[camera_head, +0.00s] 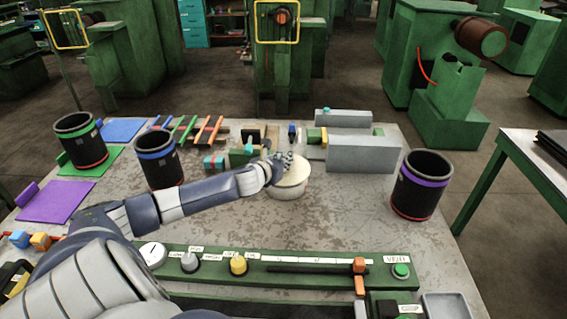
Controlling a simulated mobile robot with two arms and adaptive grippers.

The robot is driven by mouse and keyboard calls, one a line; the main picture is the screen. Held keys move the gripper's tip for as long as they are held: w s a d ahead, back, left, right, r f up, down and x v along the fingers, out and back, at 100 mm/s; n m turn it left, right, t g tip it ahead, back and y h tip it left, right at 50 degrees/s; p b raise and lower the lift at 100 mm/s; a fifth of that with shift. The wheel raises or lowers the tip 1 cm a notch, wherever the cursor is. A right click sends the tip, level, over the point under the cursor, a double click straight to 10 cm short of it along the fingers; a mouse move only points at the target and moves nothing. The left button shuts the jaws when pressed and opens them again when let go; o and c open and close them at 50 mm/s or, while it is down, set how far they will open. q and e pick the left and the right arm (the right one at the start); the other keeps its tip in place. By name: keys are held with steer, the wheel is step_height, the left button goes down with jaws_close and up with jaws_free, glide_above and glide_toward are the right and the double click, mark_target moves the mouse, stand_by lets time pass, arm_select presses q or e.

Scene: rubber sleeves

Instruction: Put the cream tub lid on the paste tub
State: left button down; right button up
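The paste tub (287,191) is a low, pale round tub standing near the middle of the table. The round cream lid (292,174) is over its top and looks roughly level; whether it is fully seated I cannot tell. My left gripper (284,160) is at the lid's far left edge, with my arm reaching in from the lower left. Its fingers are small and partly overlap the lid, so I cannot tell whether they grip it. My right gripper is not in view.
Black cylinders with green (80,141), blue (159,160) and purple (421,186) bands stand on the table (330,226). Grey blocks (362,155) are behind right. A green control panel (205,262) runs along the front. Table right of the tub is clear.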

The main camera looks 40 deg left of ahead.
arm_select(q)
steer(key=shift+w+a+f, duration=0.15)
steer(key=shift+w+a, duration=0.8)
steer(key=shift+w, duration=0.1)
steer(key=shift+f+p, duration=0.35)
steer(key=shift+f, duration=1.4)
steer(key=shift+f, duration=0.15)
steer(key=c, duration=1.7)
jaws_free()
steer(key=shift+o, duration=0.2)
steer(key=v, duration=1.2)
